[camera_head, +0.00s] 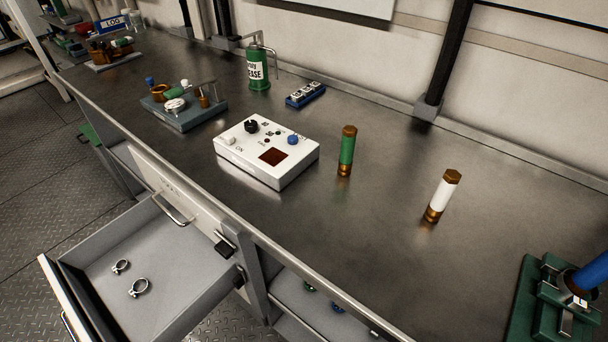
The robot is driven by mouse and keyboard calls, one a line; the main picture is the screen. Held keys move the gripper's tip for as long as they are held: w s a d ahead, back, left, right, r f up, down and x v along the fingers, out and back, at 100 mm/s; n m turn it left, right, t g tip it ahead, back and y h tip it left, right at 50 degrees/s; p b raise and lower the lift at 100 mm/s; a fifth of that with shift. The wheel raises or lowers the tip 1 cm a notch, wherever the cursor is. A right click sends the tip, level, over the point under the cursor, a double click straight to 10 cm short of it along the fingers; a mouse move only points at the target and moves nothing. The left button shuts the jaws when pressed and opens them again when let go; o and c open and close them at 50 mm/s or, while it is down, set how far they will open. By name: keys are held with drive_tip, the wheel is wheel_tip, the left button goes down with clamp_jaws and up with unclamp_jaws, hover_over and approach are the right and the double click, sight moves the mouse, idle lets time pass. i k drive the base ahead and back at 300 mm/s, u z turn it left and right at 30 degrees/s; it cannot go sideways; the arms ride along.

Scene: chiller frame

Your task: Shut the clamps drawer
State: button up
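The open drawer (185,255) sticks out from the bench front at the lower left. It is a grey tray, and two silver ring clamps, one (121,267) farther back and one (139,288) nearer, lie loose on its floor. Its front panel (68,300) faces the lower left, and part of a handle shows on its outer side at the picture's edge. The drawer is pulled well out. My gripper is not in view, and nothing is seen touching the drawer.
A bench top (380,250) carries a white control box (266,150), a green cylinder (347,151), a white cylinder (442,196), a green bottle (258,72) and a grey tray (190,118). A green fixture (545,300) stands lower right. Floor (40,180) left of the drawer is clear.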

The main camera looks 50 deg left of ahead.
sight(187, 279)
drive_tip(key=u, duration=3.3)
drive_tip(key=i, duration=0.2)
drive_tip(key=u, duration=0.25)
